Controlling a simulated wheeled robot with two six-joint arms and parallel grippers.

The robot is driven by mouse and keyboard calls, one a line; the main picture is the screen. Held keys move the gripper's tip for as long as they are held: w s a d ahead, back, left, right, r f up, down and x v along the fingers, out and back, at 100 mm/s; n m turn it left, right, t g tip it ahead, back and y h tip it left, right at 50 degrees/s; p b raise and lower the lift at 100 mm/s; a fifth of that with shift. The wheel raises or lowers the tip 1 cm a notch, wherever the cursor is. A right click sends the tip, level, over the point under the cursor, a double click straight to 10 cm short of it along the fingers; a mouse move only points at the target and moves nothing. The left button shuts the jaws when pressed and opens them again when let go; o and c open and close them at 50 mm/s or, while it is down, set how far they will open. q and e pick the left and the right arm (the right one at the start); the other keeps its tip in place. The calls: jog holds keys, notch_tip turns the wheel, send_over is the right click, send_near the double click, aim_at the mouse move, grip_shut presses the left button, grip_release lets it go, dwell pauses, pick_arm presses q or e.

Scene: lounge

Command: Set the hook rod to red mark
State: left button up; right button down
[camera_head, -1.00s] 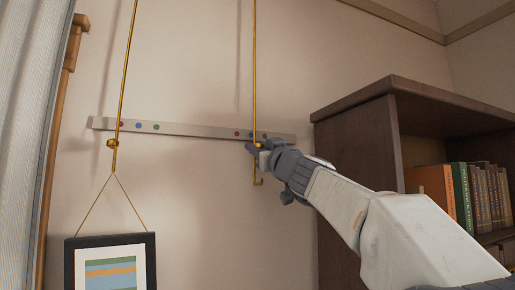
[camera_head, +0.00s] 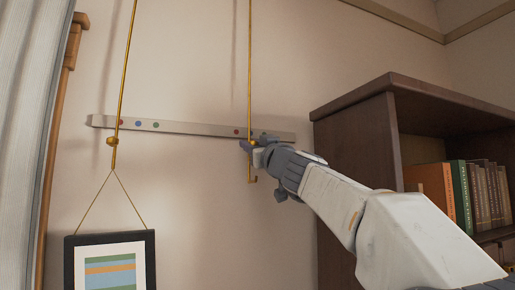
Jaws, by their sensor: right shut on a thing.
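Two thin brass hook rods hang in front of a pale wall strip (camera_head: 185,128). The right hook rod (camera_head: 249,75) hangs free of any picture, with its small hook at the lower end. My right gripper (camera_head: 250,147) is shut on this rod just below the strip. The rod stands a little right of the red mark (camera_head: 236,132) on the strip's right group; other marks there are partly hidden by the gripper. The left hook rod (camera_head: 125,70) stands near the left group's red mark (camera_head: 121,122). My left gripper is out of view.
A framed striped picture (camera_head: 110,235) hangs by a cord from the left rod. A dark wooden bookcase (camera_head: 355,150) with books (camera_head: 462,195) stands at the right. A pale curtain (camera_head: 30,120) hangs at the left edge.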

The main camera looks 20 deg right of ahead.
jog(key=a, duration=0.3)
jog(key=shift+b, duration=0.4)
jog(key=c, duration=1.1)
grip_release()
jog(key=o, duration=0.4)
jog(key=shift+a, duration=0.25)
jog(key=shift+d, duration=0.2)
